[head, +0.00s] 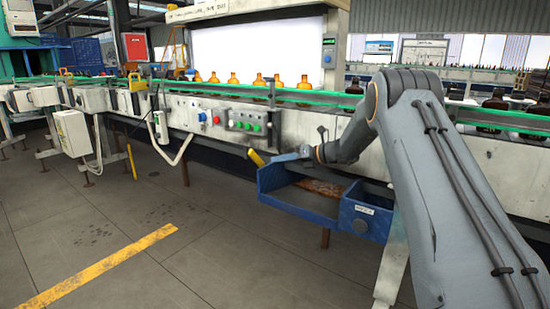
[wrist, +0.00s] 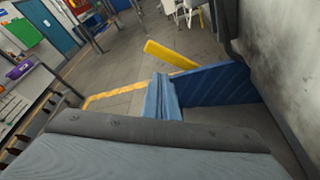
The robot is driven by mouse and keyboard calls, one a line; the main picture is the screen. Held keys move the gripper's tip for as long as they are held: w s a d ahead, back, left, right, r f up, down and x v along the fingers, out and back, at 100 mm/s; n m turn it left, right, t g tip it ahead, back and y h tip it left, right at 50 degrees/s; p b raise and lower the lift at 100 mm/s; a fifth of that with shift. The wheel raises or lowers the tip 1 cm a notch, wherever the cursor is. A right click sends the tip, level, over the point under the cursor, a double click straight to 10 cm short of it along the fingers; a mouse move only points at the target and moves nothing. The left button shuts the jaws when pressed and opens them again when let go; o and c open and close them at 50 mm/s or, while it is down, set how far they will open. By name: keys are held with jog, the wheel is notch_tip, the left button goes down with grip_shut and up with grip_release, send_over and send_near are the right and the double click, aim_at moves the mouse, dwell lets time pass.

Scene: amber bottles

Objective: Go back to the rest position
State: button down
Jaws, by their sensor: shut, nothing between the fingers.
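My gripper (head: 280,158) is at the end of my grey arm, over the left rim of a blue bin (head: 370,223) in the head view. In the wrist view, my blue fingers (wrist: 162,98) are closed together with nothing between them. The bin's blue wall (wrist: 215,84) shows just right of the fingers in that view. I cannot tell whether the fingers touch the rim. Brown amber glass (head: 322,187) lies inside the bin, partly hidden by shadow and the bin's front wall.
A conveyor with green rails (head: 215,87) runs behind the bin, with several amber bottles (head: 258,80) in front of a bright panel. A control box with buttons (head: 247,123) is on its side. A yellow bar (wrist: 170,55) sticks out near the bin. The floor at left is clear.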

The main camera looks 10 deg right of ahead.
jog(key=shift+s+d, duration=0.15)
jog(key=shift+d, duration=0.4)
